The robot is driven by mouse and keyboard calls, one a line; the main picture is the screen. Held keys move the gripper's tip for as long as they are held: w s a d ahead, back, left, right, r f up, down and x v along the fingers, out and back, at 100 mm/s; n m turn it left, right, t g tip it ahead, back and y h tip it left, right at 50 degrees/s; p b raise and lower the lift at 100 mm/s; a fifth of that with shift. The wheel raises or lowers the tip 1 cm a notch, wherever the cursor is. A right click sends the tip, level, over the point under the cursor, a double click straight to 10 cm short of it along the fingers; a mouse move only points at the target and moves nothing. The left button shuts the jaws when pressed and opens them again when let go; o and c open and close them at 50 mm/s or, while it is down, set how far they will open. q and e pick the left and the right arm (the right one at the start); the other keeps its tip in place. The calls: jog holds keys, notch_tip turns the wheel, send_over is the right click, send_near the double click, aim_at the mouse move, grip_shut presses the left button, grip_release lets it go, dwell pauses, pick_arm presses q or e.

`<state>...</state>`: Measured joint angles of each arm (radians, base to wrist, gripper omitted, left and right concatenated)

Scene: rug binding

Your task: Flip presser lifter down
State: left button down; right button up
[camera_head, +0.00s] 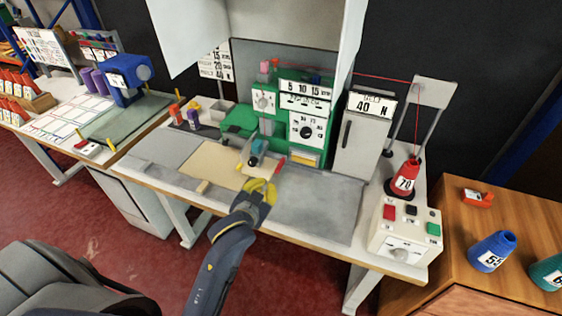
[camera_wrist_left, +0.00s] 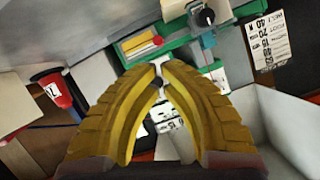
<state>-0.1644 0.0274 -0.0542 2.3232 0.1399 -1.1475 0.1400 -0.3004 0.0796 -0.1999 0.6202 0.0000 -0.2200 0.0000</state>
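The green sewing machine (camera_head: 308,132) stands at the back of the white table. A small red-tipped lever (camera_head: 279,167) sticks out low at its front; I take it for the presser lifter but cannot be sure. In the left wrist view a red knob (camera_wrist_left: 158,41) shows just beyond the fingertips. My left gripper (camera_head: 262,184) is in front of the machine, close to the red tip. Its yellow fingers (camera_wrist_left: 160,66) curve together, tips nearly meeting, with nothing clearly held. Whether they touch the lever is hidden. My right gripper is out of view.
A tan cloth piece (camera_head: 212,165) lies left of the gripper. A red cone marked 70 (camera_head: 404,180) and a control box (camera_head: 405,236) with buttons stand at the right. A grey cabinet (camera_head: 362,136) stands beside the machine. The grey mat (camera_head: 318,205) is clear.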

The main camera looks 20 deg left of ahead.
pick_arm(q)
jog(key=w+d+r+n+t, duration=0.1)
jog(key=w+r, duration=0.3)
jog(key=shift+r+t+h, duration=0.3)
jog(key=shift+r, duration=0.1)
jog(key=shift+w, duration=0.2)
send_over(281, 161)
jog(key=s+d, duration=0.2)
jog(key=s, duration=0.1)
notch_tip(281, 161, down, 4)
jog(key=shift+a+f, duration=0.2)
jog(key=shift+f, duration=0.4)
jog(key=shift+a+f, duration=0.2)
jog(key=shift+f, duration=0.35)
